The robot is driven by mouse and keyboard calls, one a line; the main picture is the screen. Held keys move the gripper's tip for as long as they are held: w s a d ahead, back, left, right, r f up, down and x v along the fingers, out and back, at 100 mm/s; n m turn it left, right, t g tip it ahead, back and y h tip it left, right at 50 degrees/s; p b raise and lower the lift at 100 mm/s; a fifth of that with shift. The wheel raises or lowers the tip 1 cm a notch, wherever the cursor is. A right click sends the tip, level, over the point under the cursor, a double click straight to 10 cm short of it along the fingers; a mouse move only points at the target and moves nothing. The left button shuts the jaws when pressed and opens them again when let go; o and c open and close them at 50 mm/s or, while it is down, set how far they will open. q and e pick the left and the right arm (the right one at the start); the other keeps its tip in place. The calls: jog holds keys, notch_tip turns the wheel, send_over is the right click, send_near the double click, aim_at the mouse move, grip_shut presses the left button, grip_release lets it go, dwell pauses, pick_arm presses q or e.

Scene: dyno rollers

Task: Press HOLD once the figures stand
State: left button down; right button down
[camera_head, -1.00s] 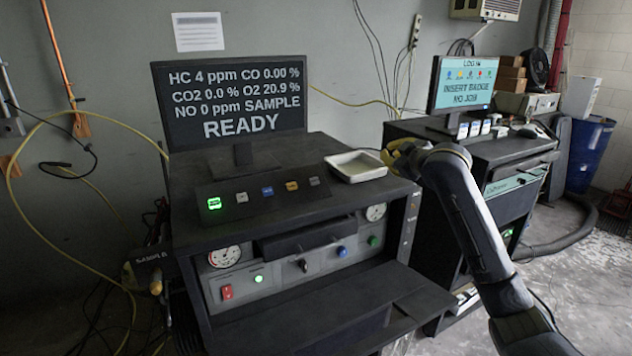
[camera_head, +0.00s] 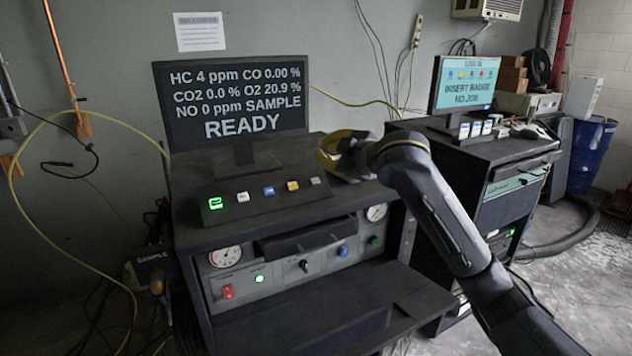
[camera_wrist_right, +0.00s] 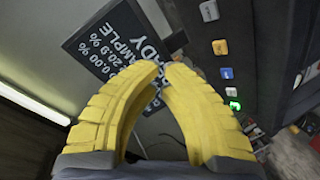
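A dark monitor (camera_head: 233,95) reads HC 4 ppm, CO 0.00 %, CO2 0.0 %, O2 20.9 %, NO 0 ppm, SAMPLE READY. Below it a sloped panel (camera_head: 262,205) carries a lit green button (camera_head: 215,203), a white button (camera_head: 243,198), a blue button (camera_head: 269,191), a yellow button (camera_head: 292,185) and another pale button (camera_head: 314,181). I cannot read which is HOLD. My right gripper (camera_head: 327,156) is right of the panel, above the bench top. In the right wrist view its yellow fingertips (camera_wrist_right: 165,66) meet with nothing between them; the pale button (camera_wrist_right: 209,10) is ahead. My left gripper is out of view.
A second console with a monitor (camera_head: 463,83) stands at the right. A yellow hose (camera_head: 92,113) hangs at left. No pale tray shows now; my arm may cover its place.

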aim_at(307, 169)
jog(key=shift+w+f, duration=0.1)
jog(key=shift+w+a+f, duration=0.4)
jog(key=shift+w+f, duration=0.45)
jog(key=shift+f, duration=0.25)
jog(key=shift+w+a+f, duration=0.35)
jog(key=shift+w+f, duration=0.45)
jog(key=shift+f, duration=0.25)
jog(key=shift+w+a+f, duration=0.4)
jog(key=shift+w+f, duration=0.45)
jog(key=shift+f, duration=0.25)
jog(key=shift+w+a+f, duration=0.2)
jog(key=shift+w+f, duration=0.3)
jog(key=shift+f, duration=0.15)
dwell(0.7)
jog(key=shift+s+d+r, duration=0.2)
jog(key=shift+s+r, duration=0.3)
jog(key=shift+r, duration=0.1)
dwell(0.4)
jog(key=shift+s+d+r, duration=0.2)
jog(key=shift+s+r, duration=0.3)
jog(key=shift+r, duration=0.15)
jog(key=shift+s+d+r, duration=0.25)
jog(key=shift+s+r, duration=0.2)
jog(key=shift+r, duration=0.2)
jog(key=shift+s+d+r, duration=0.2)
jog(key=shift+s+r, duration=0.3)
jog(key=shift+r, duration=0.15)
jog(key=shift+d, duration=0.1)
